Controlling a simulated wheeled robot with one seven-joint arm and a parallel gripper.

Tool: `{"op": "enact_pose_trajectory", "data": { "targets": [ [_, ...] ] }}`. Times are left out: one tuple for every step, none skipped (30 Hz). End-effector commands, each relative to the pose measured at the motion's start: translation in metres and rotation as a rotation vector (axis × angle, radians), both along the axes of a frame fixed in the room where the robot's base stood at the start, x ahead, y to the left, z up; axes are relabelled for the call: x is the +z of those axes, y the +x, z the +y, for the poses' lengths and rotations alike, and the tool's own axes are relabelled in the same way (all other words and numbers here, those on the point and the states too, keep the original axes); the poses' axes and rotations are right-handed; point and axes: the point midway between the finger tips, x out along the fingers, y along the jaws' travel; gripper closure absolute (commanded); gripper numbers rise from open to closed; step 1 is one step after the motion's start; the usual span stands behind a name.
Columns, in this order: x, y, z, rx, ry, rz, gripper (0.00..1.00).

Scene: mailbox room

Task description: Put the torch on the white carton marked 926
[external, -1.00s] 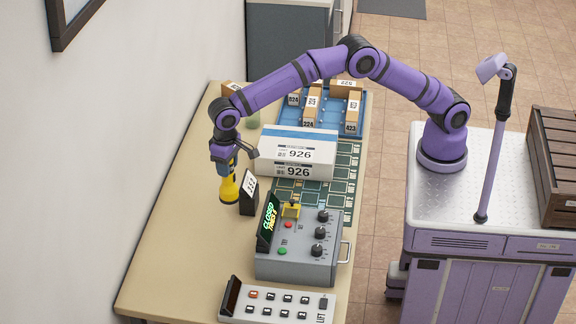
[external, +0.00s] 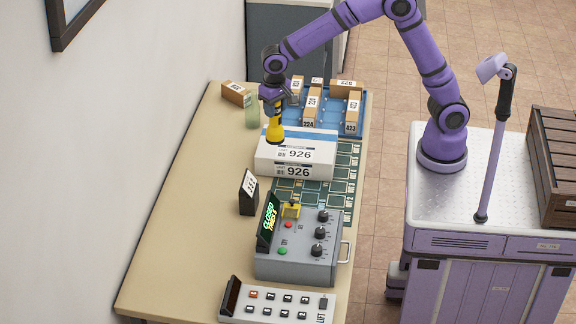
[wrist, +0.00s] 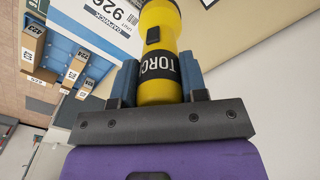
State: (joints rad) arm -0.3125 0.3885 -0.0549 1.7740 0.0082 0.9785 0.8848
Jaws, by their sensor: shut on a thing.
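The yellow and black torch (external: 274,128) is held upright in my gripper (external: 273,97), its wide end down. In the external view it is over the left part of the white carton marked 926 (external: 318,151); whether its lower end touches the top I cannot tell. The wrist view shows the torch (wrist: 160,60) between the fingers of my gripper (wrist: 158,85), with part of the word TORCH on a dark band. The carton (wrist: 98,12) shows beyond it there, with its 926 label. The carton has a blue stripe along its far top edge.
A blue tray (external: 330,122) with several small numbered brown boxes is behind the carton. A greenish bottle (external: 251,118) and a brown box (external: 236,94) stand to the left. A black sign (external: 247,193) and a grey control box (external: 297,252) are nearer. The table's left side is clear.

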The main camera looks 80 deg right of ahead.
Motion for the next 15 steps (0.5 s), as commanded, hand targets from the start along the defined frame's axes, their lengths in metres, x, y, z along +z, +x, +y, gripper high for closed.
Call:
{"op": "enact_pose_trajectory", "data": {
  "targets": [
    [0.001, -0.016, -0.02, -0.032, 0.001, -0.001, 1.0],
    [0.001, -0.026, -0.031, -0.048, 0.001, 0.0, 1.0],
    [0.0, -0.038, -0.044, -0.071, 0.002, -0.001, 1.0],
    [-0.001, -0.048, -0.054, -0.087, 0.002, -0.001, 1.0],
    [-0.002, -0.058, -0.063, -0.104, 0.003, -0.001, 1.0],
    [-0.004, -0.072, -0.075, -0.126, 0.003, 0.0, 1.0],
    [-0.005, -0.082, -0.084, -0.143, 0.004, -0.001, 1.0],
    [-0.006, -0.093, -0.091, -0.158, 0.005, -0.001, 1.0],
    [-0.008, -0.105, -0.101, -0.178, 0.005, 0.001, 1.0],
    [-0.01, -0.114, -0.107, -0.191, 0.006, 0.0, 1.0],
    [-0.011, -0.122, -0.112, -0.202, 0.007, 0.0, 1.0],
    [-0.013, -0.132, -0.118, -0.216, 0.008, 0.0, 1.0],
    [-0.014, -0.139, -0.122, -0.226, 0.008, 0.0, 1.0],
    [-0.016, -0.146, -0.126, -0.235, 0.009, 0.0, 1.0],
    [-0.017, -0.154, -0.13, -0.246, 0.01, 0.0, 1.0]
  ]
}}
